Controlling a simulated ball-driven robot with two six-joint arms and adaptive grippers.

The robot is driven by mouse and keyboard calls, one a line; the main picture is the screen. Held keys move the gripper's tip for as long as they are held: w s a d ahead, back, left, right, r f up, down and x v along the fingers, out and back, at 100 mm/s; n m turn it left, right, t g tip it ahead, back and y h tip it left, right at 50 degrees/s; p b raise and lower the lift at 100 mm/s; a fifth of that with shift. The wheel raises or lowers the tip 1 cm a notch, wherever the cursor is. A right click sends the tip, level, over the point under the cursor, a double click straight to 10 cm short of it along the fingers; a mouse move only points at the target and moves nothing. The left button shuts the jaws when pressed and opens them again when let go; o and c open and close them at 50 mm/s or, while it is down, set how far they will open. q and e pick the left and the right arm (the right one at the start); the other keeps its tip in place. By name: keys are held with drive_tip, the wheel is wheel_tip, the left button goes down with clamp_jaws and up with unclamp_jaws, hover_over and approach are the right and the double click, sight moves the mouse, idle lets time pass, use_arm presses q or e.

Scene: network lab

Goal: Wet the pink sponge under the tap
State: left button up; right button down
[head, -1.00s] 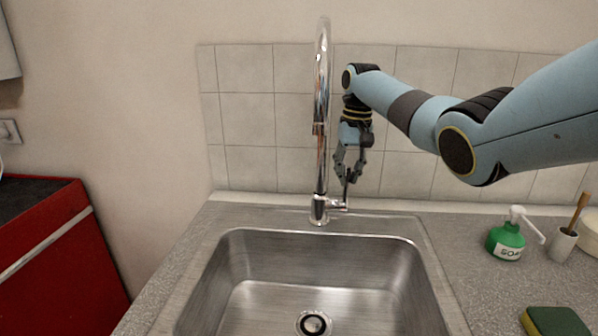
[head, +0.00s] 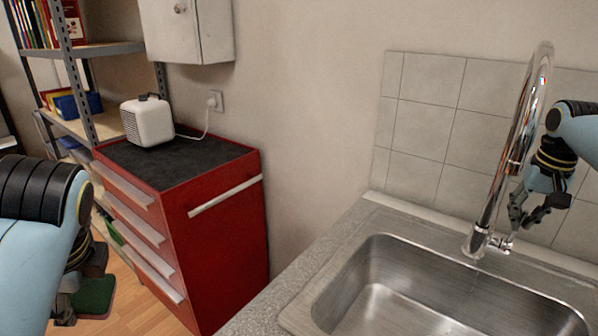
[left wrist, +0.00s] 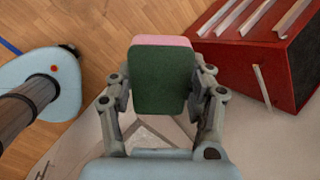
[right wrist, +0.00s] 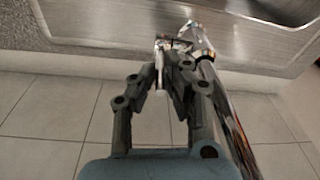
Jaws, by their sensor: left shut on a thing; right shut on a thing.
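The pink sponge (left wrist: 163,41) has a dark green scouring face; its pink edge shows in the left wrist view. My left gripper (left wrist: 162,88) is shut on it, one finger on each side. In the head view the sponge's green face (head: 93,297) shows low at the left, over the floor, well away from the sink. The chrome tap (head: 512,150) stands behind the sink (head: 375,290), its spout arching up. My right gripper (head: 522,212) is at the lever at the tap's base, shut on it; the right wrist view shows the fingertips (right wrist: 165,62) around the lever. I see no running water.
A red drawer cabinet (head: 228,235) stands left of the grey counter (head: 300,280), with a white heater (head: 148,121) on top. Shelving (head: 95,48) stands behind it. Open wooden floor (head: 140,312) lies in front of the cabinet.

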drive_tip(key=c, duration=1.4)
unclamp_jaws()
drive_tip(key=shift+w+a, duration=0.1)
drive_tip(key=shift+a, duration=0.15)
drive_tip(key=shift+d+r, duration=0.15)
drive_tip(key=shift+r, duration=0.2)
drive_tip(key=r, duration=0.3)
drive_tip(key=s+r, duration=0.1)
drive_tip(key=r, duration=0.7)
drive_tip(key=shift+s+a+r, duration=0.15)
drive_tip(key=shift+s+a, duration=0.1)
drive_tip(key=shift+a, duration=0.1)
